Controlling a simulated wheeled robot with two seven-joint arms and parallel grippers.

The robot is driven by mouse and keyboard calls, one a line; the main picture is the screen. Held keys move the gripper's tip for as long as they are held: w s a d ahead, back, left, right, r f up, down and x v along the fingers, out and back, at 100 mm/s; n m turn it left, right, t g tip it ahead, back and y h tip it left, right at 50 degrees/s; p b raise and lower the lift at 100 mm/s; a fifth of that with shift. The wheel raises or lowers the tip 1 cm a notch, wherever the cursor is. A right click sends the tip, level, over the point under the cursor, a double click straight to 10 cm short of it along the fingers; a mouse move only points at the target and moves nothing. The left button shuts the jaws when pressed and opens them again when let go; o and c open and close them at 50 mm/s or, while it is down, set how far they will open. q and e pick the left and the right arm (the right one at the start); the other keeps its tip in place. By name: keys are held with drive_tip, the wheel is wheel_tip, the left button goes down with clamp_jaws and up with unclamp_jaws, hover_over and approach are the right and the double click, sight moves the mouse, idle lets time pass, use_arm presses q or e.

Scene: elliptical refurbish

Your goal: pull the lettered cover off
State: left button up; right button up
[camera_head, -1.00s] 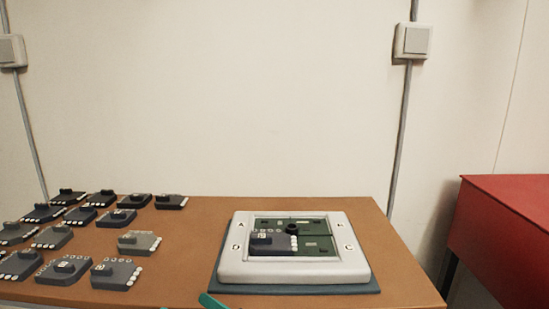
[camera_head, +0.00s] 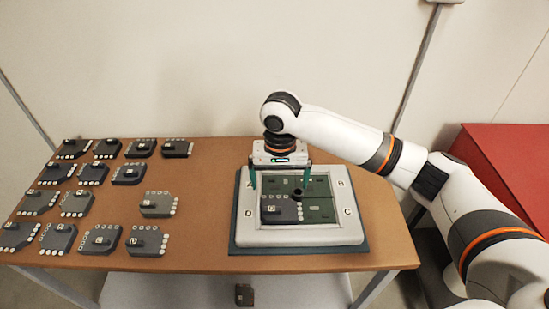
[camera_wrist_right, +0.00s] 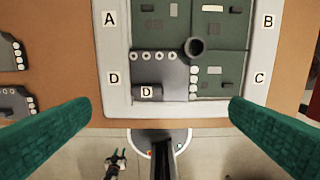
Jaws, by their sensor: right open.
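The device is a light frame (camera_head: 243,226) with corner letters A, B, C and D, lying on a dark mat on the table. Inside it are green board quarters (camera_head: 318,185). One grey lettered cover (camera_head: 277,213), marked D, fills the D corner, with white round studs along two edges. It also shows in the right wrist view (camera_wrist_right: 158,76). A dark round post (camera_wrist_right: 195,49) stands at the centre. My right gripper (camera_head: 280,186) is open and empty above the frame, its green fingers (camera_wrist_right: 165,105) wide apart.
Several similar dark grey covers stand in rows on the left of the brown table (camera_head: 210,200). The table between them and the frame is clear. A red cabinet (camera_head: 510,160) stands at the right.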

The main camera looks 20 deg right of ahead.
sight(280, 207)
drive_tip(key=shift+s+f, duration=0.35)
drive_tip(key=shift+f, duration=0.25)
drive_tip(key=shift+s+f, duration=0.35)
drive_tip(key=shift+f, duration=0.2)
drive_tip(key=f, duration=0.9)
drive_tip(key=shift+w+p, duration=0.35)
drive_tip(key=shift+p, duration=0.05)
drive_tip(key=shift+c, duration=0.2)
drive_tip(key=c, duration=1.4)
drive_tip(key=shift+c, duration=0.2)
